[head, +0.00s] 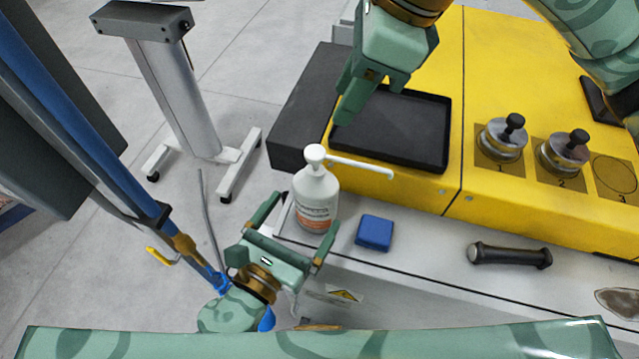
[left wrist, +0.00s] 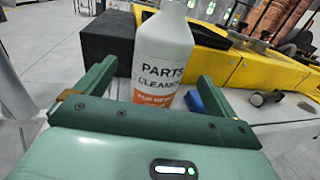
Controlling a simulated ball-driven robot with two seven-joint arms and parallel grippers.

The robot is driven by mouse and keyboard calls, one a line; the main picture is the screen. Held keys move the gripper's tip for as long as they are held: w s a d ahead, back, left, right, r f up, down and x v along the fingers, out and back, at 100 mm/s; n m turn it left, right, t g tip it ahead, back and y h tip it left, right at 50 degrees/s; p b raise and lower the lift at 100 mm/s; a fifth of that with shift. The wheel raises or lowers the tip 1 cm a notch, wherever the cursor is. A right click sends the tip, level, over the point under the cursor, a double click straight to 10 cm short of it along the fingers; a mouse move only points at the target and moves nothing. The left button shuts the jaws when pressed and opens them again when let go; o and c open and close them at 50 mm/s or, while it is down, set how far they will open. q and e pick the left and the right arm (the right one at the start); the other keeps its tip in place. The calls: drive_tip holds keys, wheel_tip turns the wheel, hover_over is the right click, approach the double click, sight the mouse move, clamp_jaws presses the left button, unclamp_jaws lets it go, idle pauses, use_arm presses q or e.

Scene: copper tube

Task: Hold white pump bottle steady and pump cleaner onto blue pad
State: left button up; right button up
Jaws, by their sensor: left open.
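The white pump bottle (head: 316,195) stands upright on the light bench, its white pump head (head: 315,154) on top and its long spout pointing right. In the left wrist view the bottle (left wrist: 163,55) shows its "PARTS CLEANER" label between my left fingers. My left gripper (head: 304,216) is open, with a finger on either side of the lower bottle and visible gaps. The blue pad (head: 375,232) lies on the bench right of the bottle; part of it shows in the left wrist view (left wrist: 193,101). My right gripper (head: 347,105) hangs above and right of the pump head, apart from it; its jaw gap is hidden.
A black tray (head: 410,130) is set in the yellow housing behind the bottle, with a black block (head: 300,110) to its left. Metal knobbed parts (head: 502,140) stand on numbered spots. A dark cylinder (head: 510,256) lies right of the pad; bench between is clear.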

sight(320, 187)
use_arm(q)
drive_tip(key=x, duration=0.7)
drive_tip(key=shift+d, duration=0.1)
drive_tip(key=shift+w, duration=0.2)
